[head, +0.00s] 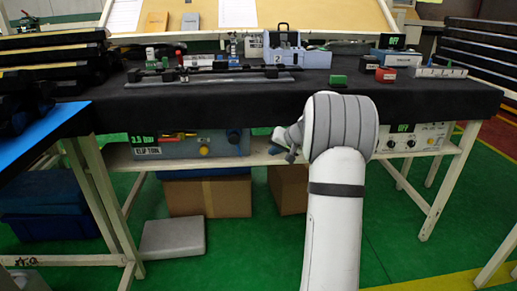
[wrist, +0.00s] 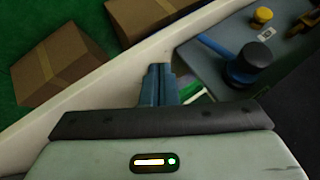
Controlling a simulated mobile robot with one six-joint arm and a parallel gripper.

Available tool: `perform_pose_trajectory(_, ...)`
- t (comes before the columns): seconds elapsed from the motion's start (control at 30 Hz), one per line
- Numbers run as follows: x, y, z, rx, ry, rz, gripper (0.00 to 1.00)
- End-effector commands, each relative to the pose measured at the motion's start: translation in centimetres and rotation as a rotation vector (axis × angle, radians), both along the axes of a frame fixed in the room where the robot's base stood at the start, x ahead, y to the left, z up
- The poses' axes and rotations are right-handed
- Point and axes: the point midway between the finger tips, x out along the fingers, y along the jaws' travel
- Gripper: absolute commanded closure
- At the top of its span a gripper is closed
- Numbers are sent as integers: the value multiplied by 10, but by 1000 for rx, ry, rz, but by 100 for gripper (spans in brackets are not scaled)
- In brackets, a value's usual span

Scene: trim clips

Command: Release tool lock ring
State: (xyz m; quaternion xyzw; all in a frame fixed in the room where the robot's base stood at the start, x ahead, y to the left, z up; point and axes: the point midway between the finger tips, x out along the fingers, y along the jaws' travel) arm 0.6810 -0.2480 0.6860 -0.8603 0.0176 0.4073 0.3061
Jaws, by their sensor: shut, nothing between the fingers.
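The clip tool box (head: 180,147) is a blue-grey unit on the shelf under the bench, with a "3.5 bar" display. Near its right end is a dark knob with a blue collar (head: 234,138). In the wrist view the black knob (wrist: 254,56) stands on a blue ring (wrist: 238,74), and a blue lever (wrist: 213,45) sticks out to the upper left. I take this blue ring for the lock ring. My gripper (wrist: 158,70) is shut and empty, left of the ring and apart from it. In the head view my gripper (head: 287,152) is right of the box.
A yellow knob (wrist: 263,15) sits on the box beyond the lever. The white shelf edge (wrist: 125,75) runs below my fingers. Cardboard boxes (head: 208,197) stand under the shelf. The dark bench top (head: 300,92) overhangs it. A second unit (head: 412,138) is at right.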

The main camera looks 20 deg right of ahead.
Motion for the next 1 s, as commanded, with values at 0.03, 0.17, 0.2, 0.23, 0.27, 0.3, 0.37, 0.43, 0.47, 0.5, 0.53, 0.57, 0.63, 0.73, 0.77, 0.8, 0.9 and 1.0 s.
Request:
perform_pose_trajectory(0.03,-7,-5,3,0,1,-1,100)
perform_pose_trajectory(0.17,-17,-12,5,-1,0,2,100)
perform_pose_trajectory(0.2,-19,-13,5,-1,0,2,100)
perform_pose_trajectory(0.23,-20,-14,5,-1,1,2,100)
perform_pose_trajectory(0.27,-21,-14,5,0,1,3,100)
perform_pose_trajectory(0.3,-21,-14,5,0,1,3,100)
perform_pose_trajectory(0.37,-22,-14,5,0,1,4,100)
perform_pose_trajectory(0.43,-21,-14,5,0,1,5,100)
perform_pose_trajectory(0.47,-21,-14,4,0,1,5,100)
perform_pose_trajectory(0.5,-21,-14,5,0,1,5,100)
perform_pose_trajectory(0.53,-21,-14,5,0,1,5,100)
perform_pose_trajectory(0.57,-21,-14,5,0,0,5,100)
perform_pose_trajectory(0.63,-21,-14,5,0,0,5,100)
perform_pose_trajectory(0.73,-21,-14,5,0,0,5,100)
perform_pose_trajectory(0.77,-21,-14,5,0,0,5,100)
perform_pose_trajectory(0.8,-21,-13,6,0,0,5,100)
perform_pose_trajectory(0.9,-24,-4,19,-4,9,18,100)
perform_pose_trajectory(1.0,-35,22,51,-14,34,52,100)
